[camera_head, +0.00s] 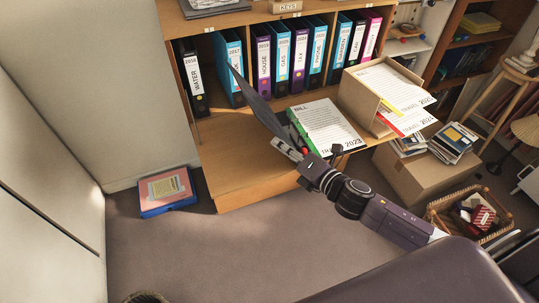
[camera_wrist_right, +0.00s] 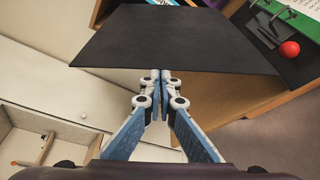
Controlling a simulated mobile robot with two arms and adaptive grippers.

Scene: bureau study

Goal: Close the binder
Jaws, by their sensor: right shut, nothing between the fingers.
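The open binder lies on the desk with a printed paper stack (camera_head: 328,124) on its right side. Its dark cover (camera_head: 258,108) stands tilted up at the left of the stack. My left gripper is not in view.
Upright binders (camera_head: 280,58) fill the shelf behind. A cardboard file box (camera_head: 360,97) with papers stands right of the open binder. A blue tray (camera_head: 167,191) is on the floor at left. The floor in front is clear.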

